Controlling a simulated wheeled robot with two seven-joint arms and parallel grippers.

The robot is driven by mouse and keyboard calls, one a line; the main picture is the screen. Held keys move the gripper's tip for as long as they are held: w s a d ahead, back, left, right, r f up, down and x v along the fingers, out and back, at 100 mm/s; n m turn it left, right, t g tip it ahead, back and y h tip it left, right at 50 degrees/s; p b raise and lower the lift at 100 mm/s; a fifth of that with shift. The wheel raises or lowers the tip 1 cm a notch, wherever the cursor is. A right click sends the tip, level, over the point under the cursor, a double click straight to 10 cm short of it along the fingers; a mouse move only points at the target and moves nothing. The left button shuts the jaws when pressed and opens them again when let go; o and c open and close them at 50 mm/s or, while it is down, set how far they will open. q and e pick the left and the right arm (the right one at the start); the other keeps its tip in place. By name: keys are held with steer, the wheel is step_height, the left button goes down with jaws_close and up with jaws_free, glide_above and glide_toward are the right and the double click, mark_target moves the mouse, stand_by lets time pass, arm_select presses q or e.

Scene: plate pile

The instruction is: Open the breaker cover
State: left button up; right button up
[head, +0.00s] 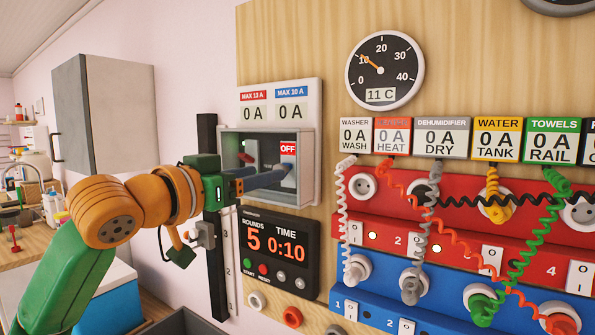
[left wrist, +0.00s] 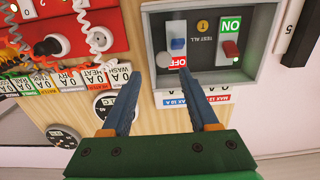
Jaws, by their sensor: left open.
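The grey breaker box (head: 228,150) is on the wooden panel in the head view. It also shows upside down in the left wrist view (left wrist: 252,80). Inside are a blue-levered switch (left wrist: 177,44) by a red OFF label and a red-levered switch (left wrist: 230,48) by a green ON label. The switches show clearly; I cannot tell whether a clear cover lies across them. My left gripper (head: 268,176) is open, its blue fingers at the front of the box. One fingertip overlaps the OFF switch area in the left wrist view (left wrist: 150,90). My right gripper is out of view.
Coiled cables (head: 345,215) and sockets fill the right side. A wall cabinet (head: 110,110) and a blue box (head: 108,300) stand left.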

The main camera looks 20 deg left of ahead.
mark_target(276, 168)
arm_select(q)
steer(key=w, duration=0.1)
steer(key=w+p, duration=0.1)
steer(key=w, duration=0.2)
steer(key=shift+w+a+p, duration=0.2)
steer(key=shift+a+p, duration=0.05)
steer(key=shift+p, duration=0.15)
steer(key=shift+w+d, duration=0.2)
steer(key=shift+d, duration=0.2)
steer(key=shift+a, duration=0.15)
steer(key=c, duration=0.6)
jaws_close()
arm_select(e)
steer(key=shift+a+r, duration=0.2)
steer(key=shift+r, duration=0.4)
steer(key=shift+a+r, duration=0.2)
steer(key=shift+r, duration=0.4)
